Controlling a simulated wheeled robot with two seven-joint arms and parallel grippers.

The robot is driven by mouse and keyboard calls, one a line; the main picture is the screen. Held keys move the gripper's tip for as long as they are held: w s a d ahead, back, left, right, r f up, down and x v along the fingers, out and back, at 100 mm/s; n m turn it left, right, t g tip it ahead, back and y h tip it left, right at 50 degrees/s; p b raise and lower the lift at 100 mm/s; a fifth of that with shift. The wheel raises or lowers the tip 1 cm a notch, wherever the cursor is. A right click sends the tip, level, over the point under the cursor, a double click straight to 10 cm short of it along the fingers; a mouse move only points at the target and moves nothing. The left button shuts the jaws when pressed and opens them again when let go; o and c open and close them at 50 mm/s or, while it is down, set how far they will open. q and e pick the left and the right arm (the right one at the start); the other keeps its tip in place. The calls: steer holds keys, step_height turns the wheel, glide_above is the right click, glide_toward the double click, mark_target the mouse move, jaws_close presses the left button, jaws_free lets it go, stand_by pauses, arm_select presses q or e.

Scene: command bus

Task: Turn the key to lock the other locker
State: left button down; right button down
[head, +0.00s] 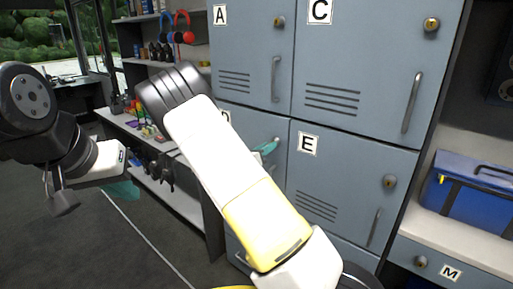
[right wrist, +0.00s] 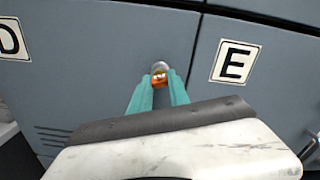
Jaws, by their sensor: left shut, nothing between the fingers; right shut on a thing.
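In the right wrist view, my right gripper (right wrist: 158,92) has its teal fingers shut on a small orange key (right wrist: 159,81) at the round lock (right wrist: 160,68) of the grey-blue locker D (right wrist: 85,75). The key sits at the lock's face; how deep it is in and its exact turn are too small to tell. In the head view, the right gripper's teal tip (head: 266,148) shows at locker D's upper right, and my white and yellow arm covers much of that door. My left gripper (head: 124,189) is shut and empty, low at the left, away from the lockers.
Locker E (head: 340,185) is right of D, with lockers A (head: 243,50) and C (head: 370,65) above; their visible doors look closed. A blue toolbox (head: 472,187) stands on a counter at the right. Shelves with headphones (head: 182,27) stand behind. Dark floor is free at lower left.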

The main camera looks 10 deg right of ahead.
steer(key=n, duration=0.3)
steer(key=shift+n, duration=0.3)
steer(key=n, duration=0.3)
steer(key=shift+n, duration=0.3)
steer(key=n, duration=0.3)
steer(key=shift+n, duration=0.3)
